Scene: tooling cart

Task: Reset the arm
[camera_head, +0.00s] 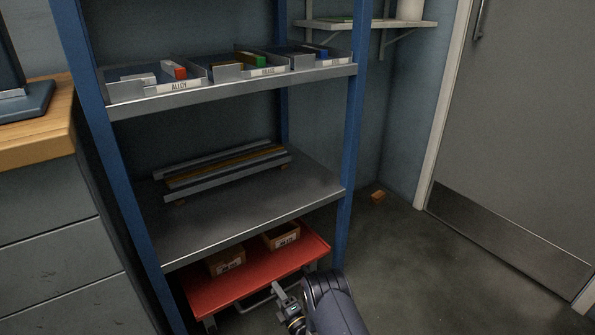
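My gripper (281,291) is low in the picture, in front of the red cart (215,296) under the shelf rack. My dark arm comes in from the bottom edge beside it. The gripper looks small and its fingers are not clear, so I cannot tell whether it is open or shut. No object shows clearly in it. The red cart holds two small brown bins with labels, a left bin (226,261) and a right bin (282,237). A pale handle bar (258,300) runs along the cart's front.
A blue-posted rack has a middle shelf (300,195) with long bars and an upper shelf (240,88) with labelled trays. A grey drawer cabinet (45,230) stands left. A small orange-brown block (378,196) lies on the floor near the grey door (530,130). Floor at right is clear.

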